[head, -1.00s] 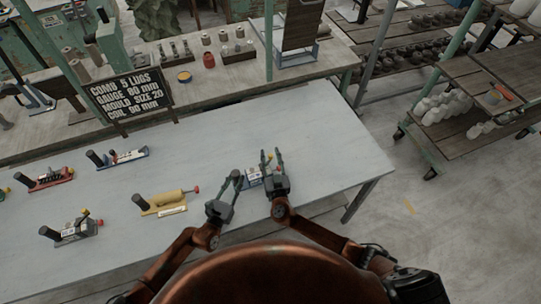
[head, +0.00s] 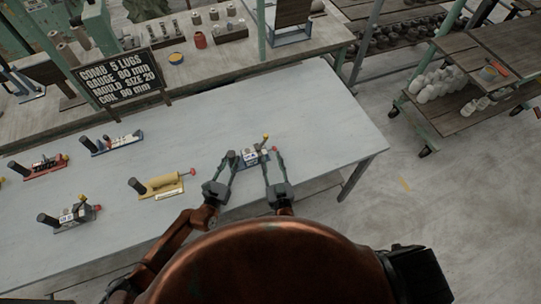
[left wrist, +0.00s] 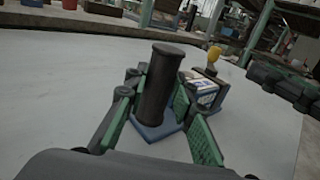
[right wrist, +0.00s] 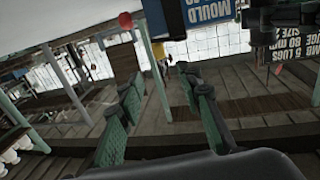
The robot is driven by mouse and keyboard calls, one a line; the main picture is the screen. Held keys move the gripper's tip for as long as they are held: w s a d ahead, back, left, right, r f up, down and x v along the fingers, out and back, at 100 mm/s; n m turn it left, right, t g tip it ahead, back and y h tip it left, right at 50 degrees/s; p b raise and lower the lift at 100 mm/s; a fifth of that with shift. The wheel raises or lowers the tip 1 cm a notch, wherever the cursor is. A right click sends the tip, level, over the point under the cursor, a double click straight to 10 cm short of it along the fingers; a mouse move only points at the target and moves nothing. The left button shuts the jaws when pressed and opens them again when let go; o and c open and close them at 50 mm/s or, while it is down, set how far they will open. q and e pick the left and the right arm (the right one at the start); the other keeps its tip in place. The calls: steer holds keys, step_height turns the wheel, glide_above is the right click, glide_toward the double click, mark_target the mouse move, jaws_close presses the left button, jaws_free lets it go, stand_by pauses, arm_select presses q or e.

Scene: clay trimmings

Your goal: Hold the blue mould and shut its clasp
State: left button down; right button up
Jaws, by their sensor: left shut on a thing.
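The blue mould (head: 257,157) stands on the table with a dark upright post at its left end, a white label, a yellow-knobbed lever (head: 265,138) and a red knob (head: 273,149) at its right end. My left gripper (head: 232,160) is shut on the post, which also shows between its fingers in the left wrist view (left wrist: 160,85). My right gripper (head: 274,160) has its fingers apart beside the mould's right end. In the right wrist view, the blue mould (right wrist: 205,12) shows upside down at the top, with nothing gripped between the fingers.
A yellow mould (head: 162,185), a grey mould (head: 72,216), a red mould (head: 40,167) and another bluish mould (head: 113,142) stand on the left of the table. A black sign (head: 123,82) stands behind them. The table's right part (head: 335,140) is clear.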

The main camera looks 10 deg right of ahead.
arm_select(q)
steer(key=c, duration=1.6)
jaws_free()
